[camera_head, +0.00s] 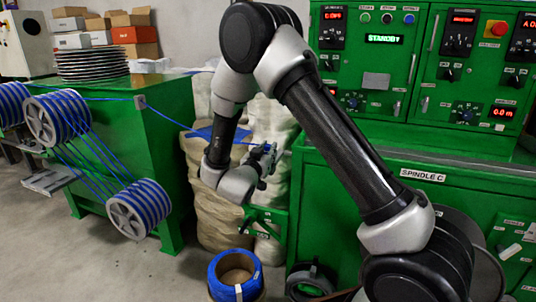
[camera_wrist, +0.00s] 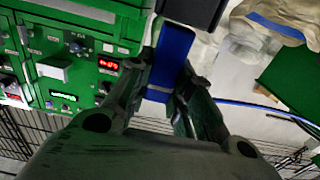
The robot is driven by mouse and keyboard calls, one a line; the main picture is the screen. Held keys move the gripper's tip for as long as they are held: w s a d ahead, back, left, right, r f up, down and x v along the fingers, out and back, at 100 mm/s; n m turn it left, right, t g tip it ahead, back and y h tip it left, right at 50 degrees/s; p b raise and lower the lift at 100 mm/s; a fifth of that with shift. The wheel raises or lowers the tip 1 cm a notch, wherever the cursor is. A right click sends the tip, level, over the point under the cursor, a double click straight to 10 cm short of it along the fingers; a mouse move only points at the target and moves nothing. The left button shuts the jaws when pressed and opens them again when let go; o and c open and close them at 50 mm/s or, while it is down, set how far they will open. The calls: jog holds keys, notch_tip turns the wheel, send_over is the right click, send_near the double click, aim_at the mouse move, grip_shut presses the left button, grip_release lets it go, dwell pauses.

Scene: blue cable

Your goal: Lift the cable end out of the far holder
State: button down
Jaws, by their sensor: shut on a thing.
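My gripper (camera_head: 266,158) is at the middle of the head view, in front of pale sacks. In the wrist view my gripper (camera_wrist: 172,98) has its fingers closed on a flat blue piece, the cable end (camera_wrist: 175,50), which sticks out beyond the fingertips. A blue cable (camera_wrist: 262,106) runs off to the right there. In the head view the blue cable (camera_head: 110,98) comes from the left over the green table and through a small metal bracket (camera_head: 140,102). I cannot make out the far holder or whether the cable end touches it.
A green control cabinet (camera_head: 400,160) stands close at the right. A green table (camera_head: 170,130) with cable reels (camera_head: 58,117) is at the left. Sacks (camera_head: 215,205) stand behind and below my gripper. A blue cable coil (camera_head: 236,270) lies on the floor. The floor at left front is clear.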

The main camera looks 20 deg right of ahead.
jog(key=shift+r, duration=2.4)
